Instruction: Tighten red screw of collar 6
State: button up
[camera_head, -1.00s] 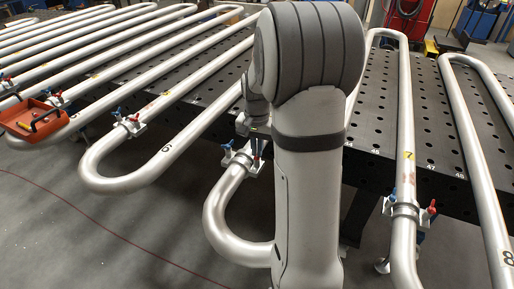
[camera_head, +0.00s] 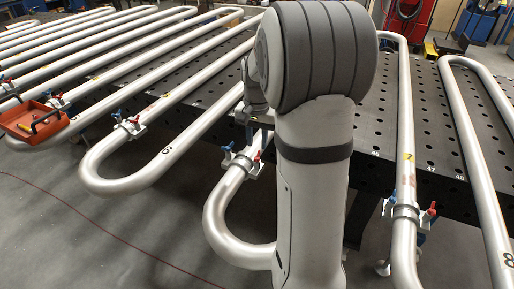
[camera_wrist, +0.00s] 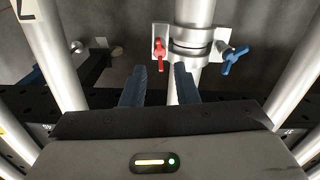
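In the wrist view a metal collar (camera_wrist: 190,42) clamps around a steel pipe (camera_wrist: 193,12). Its red screw (camera_wrist: 160,53) has its wing handle roughly upright in the picture, left of the pipe. Its blue screw (camera_wrist: 235,59) is on the right, handle slanted. My gripper (camera_wrist: 158,80) is open; its two dark fingers are apart, just short of the red screw, which lies ahead of the gap. Nothing is between them. In the head view the same collar (camera_head: 242,162) is beside my arm, with its red screw (camera_head: 257,156) showing. I cannot read a number on this collar.
Another collar (camera_head: 129,125) sits on the neighbouring coil, whose pipe is marked 6 (camera_head: 167,150). A collar (camera_head: 405,211) is on the pipe marked 7. A red tray (camera_head: 33,121) rests on pipes at the left. The perforated black table (camera_head: 440,130) lies under the coils.

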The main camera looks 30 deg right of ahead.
jog(key=shift+r, duration=1.9)
jog(key=shift+s+a, duration=0.15)
jog(key=s+a+n+t, duration=0.1)
jog(key=s+a+n, duration=0.3)
jog(key=s+a, duration=0.3)
jog(key=s+a+n+t, duration=0.1)
jog(key=s+a+n, duration=0.4)
jog(key=s, duration=0.7)
jog(key=shift+s+a+f+t, duration=0.2)
jog(key=shift+a+t, duration=0.2)
jog(key=shift+a, duration=0.6)
jog(key=shift+d, duration=0.1)
